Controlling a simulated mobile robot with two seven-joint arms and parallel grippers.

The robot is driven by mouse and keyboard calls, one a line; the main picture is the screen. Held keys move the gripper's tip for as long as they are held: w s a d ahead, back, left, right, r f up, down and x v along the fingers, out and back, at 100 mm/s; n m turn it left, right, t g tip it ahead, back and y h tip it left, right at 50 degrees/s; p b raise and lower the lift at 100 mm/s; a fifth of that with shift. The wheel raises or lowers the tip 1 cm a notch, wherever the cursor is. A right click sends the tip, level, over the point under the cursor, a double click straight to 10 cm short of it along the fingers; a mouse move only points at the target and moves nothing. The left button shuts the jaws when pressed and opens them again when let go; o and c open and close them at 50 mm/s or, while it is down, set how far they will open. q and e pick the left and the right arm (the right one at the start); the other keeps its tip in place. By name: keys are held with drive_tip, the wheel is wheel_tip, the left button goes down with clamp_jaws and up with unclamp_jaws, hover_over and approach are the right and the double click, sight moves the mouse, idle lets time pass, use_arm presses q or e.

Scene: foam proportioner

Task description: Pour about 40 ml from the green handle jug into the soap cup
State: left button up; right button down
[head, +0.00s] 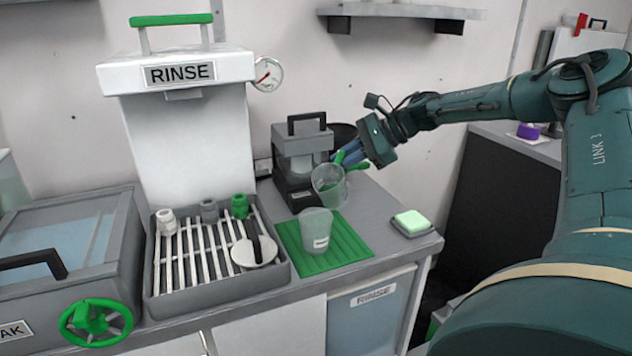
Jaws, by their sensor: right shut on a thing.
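The jug (327,188) is clear, with a green handle (341,157). My right gripper (357,158) is shut on it and holds it in the air above the back of the green mat. The jug looks tilted, with its mouth toward the left. A clear cup (316,225) with a small label, likely the soap cup, stands upright on the green ribbed mat (350,247), below and slightly left of the jug. The label is too small to read. I cannot make out the liquid level in either vessel, or any stream between them. My left gripper is out of view.
A grey dispenser machine (297,160) stands behind the mat. Left of the mat is a slatted drain rack (167,282) with small fittings and a round lid (253,253). A pale green sponge (411,222) lies right of the mat. A RINSE unit (185,135) stands at the back.

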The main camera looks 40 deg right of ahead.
sight(337, 159)
drive_tip(key=shift+n+h, duration=0.4)
drive_tip(key=shift+h, duration=0.3)
drive_tip(key=r+p, duration=0.1)
drive_tip(key=p, duration=0.1)
drive_tip(key=a+r+p, duration=0.1)
drive_tip(key=r+p, duration=0.1)
drive_tip(key=a+r+p, duration=0.1)
drive_tip(key=r+p, duration=0.1)
drive_tip(key=shift+s+a, duration=0.15)
drive_tip(key=shift+s, duration=0.25)
drive_tip(key=shift+s+a+f+h, duration=0.2)
drive_tip(key=shift+f+h, duration=0.1)
drive_tip(key=shift+f, duration=0.3)
drive_tip(key=shift+a+f+n+t+h+p, duration=0.1)
drive_tip(key=shift+a+n+t+h+p, duration=0.2)
drive_tip(key=shift+n+t+p, duration=0.1)
drive_tip(key=shift+r+p, duration=0.25)
drive_tip(key=shift+p, duration=0.05)
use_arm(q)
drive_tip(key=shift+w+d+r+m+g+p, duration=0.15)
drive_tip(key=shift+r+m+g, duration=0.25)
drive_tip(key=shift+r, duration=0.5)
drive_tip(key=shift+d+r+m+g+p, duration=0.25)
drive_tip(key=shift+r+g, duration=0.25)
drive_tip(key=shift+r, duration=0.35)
use_arm(e)
drive_tip(key=shift+s+a+r+n+h, duration=0.15)
drive_tip(key=shift+a+r+n+h, duration=0.15)
drive_tip(key=shift+h, duration=0.2)
